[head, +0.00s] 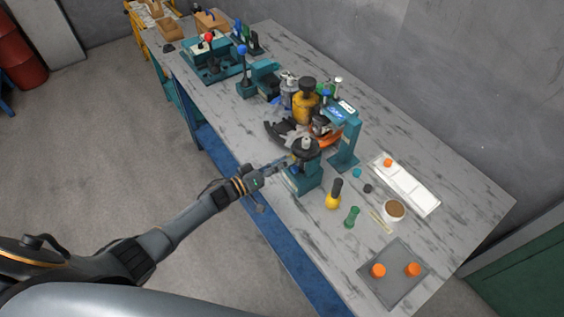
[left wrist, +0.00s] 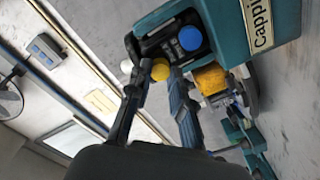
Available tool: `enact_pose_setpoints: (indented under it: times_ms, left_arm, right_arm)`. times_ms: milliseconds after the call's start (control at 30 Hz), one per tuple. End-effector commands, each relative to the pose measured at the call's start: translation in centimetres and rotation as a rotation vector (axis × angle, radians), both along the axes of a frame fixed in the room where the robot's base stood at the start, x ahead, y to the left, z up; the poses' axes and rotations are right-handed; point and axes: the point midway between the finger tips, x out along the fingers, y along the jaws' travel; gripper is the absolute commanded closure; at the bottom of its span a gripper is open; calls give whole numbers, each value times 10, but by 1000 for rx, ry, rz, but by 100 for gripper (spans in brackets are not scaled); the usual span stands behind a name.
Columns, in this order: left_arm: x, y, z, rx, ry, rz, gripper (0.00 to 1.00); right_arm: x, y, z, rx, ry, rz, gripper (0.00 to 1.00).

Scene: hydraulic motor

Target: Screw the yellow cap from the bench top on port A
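My left gripper (head: 283,163) reaches in from the left, beside the teal capping fixture (head: 303,178) at the bench edge. The dark motor body (head: 305,150) sits on top of that fixture. In the left wrist view my left gripper (left wrist: 158,72) has a small round yellow cap (left wrist: 160,69) between its fingertips, seemingly pinched. A blue cap (left wrist: 190,38) sits on the dark motor just beyond the fingertips. The teal fixture carries a partly cut-off "Cappi" label (left wrist: 259,22). I cannot make out port A's lettering. My right gripper is not in view.
A teal post (head: 345,145) stands right of the fixture. A yellow bottle (head: 333,198), a green object (head: 352,216) and a brown-filled cup (head: 394,210) stand nearby. A grey mat (head: 394,290) bears orange caps. A white tray (head: 415,192) lies at the bench's back. More teal fixtures (head: 210,65) stand farther away.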

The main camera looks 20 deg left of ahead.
Motion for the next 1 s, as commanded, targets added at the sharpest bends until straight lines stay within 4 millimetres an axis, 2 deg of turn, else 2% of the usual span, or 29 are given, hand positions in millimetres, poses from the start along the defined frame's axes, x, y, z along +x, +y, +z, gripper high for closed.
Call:
enact_pose_setpoints:
  times_ms: [433,733,1000]
  left_arm:
    - [0,0,-1,19,-15,0,100]
    - [0,-1,-3,332,-269,-1,100]
    - [0,-1,-1,393,-316,0,100]
  right_arm:
    - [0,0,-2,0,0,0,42]
    - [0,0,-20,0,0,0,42]
    - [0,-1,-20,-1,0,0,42]
